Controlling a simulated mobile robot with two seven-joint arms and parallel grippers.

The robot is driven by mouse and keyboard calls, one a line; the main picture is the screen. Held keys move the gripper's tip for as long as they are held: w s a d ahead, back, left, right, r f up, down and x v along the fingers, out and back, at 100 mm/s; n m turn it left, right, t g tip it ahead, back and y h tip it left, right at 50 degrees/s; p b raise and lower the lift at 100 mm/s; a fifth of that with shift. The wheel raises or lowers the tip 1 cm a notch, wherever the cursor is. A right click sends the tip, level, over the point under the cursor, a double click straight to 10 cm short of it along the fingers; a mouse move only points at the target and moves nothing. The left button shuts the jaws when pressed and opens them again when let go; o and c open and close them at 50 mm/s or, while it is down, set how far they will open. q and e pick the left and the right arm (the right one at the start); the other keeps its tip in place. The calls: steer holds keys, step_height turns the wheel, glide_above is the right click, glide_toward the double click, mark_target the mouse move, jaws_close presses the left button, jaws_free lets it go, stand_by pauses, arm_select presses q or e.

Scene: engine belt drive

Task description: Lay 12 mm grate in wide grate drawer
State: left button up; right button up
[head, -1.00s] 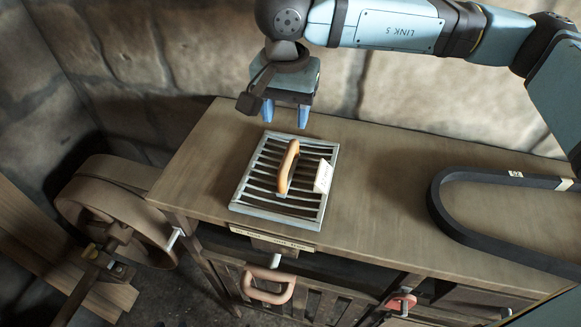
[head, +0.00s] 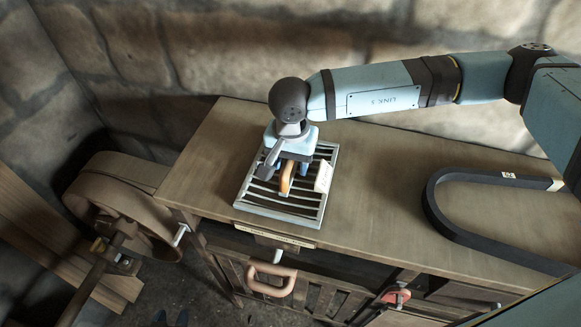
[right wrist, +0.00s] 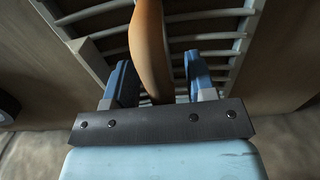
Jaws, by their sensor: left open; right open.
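The 12 mm grate (head: 265,207), a pale metal frame with dark gaps between its bars, lies flat on the wooden bench top. It has an orange-tan handle (head: 286,180) and a white tag (head: 323,177). My right gripper (head: 286,168) is over the grate, open, with its fingers on either side of the handle. In the right wrist view the handle (right wrist: 149,40) stands between the spread blue fingers. Below the bench top is a slatted front with a pinkish handle (head: 271,287); I cannot tell whether this is the wide grate drawer.
A black belt (head: 440,225) with a white tag lies on the bench's right side. A belt-wrapped wheel (head: 120,195) stands left of the bench. A red part (head: 396,296) sits on the lower front. The bench top (head: 375,170) between grate and belt is clear.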

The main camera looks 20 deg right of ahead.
steer(key=shift+f, duration=0.15)
steer(key=shift+c, duration=0.3)
jaws_close()
steer(key=shift+w, duration=0.1)
